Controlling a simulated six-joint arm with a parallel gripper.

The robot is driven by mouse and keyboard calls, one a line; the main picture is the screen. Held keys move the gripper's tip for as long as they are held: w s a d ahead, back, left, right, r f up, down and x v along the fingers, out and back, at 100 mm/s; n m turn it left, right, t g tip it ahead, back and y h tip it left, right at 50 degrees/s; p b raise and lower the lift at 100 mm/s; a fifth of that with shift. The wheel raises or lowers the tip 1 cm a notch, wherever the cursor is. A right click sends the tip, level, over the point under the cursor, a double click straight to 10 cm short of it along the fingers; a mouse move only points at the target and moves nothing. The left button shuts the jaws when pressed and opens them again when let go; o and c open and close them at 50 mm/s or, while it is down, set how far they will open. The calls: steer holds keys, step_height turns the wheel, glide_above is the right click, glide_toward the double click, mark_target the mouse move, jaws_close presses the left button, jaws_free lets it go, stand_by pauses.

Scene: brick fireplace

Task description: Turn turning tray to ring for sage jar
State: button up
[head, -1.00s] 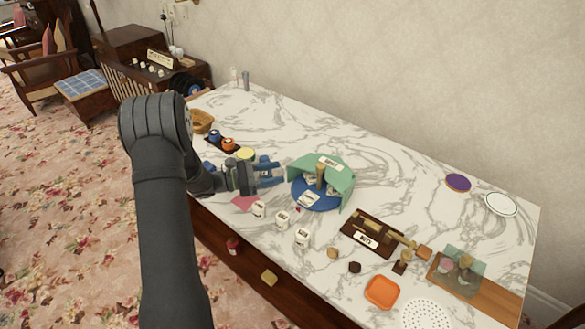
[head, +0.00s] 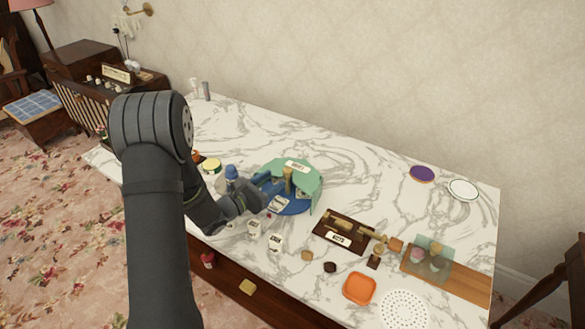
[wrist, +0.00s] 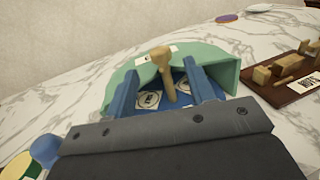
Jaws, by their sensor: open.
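The turning tray (head: 290,208) is a blue disc on the marble top. A green curved screen (head: 303,172) stands around its back, and a wooden post (head: 288,180) rises from it. The tray also shows in the wrist view (wrist: 178,103), with pale label cards on it. White labelled jars (head: 275,243) stand in front; I cannot read which is sage.
A dark wooden rack (head: 332,240) stands right of the tray. An orange dish (head: 359,288) and a white perforated disc (head: 404,310) lie at the front right. A blue rounded object (wrist: 45,150) is left of my gripper. The marble behind the tray is clear.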

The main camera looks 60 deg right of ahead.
mark_target(291, 169)
steer(key=x, duration=0.9)
steer(key=shift+d, duration=0.1)
jaws_close()
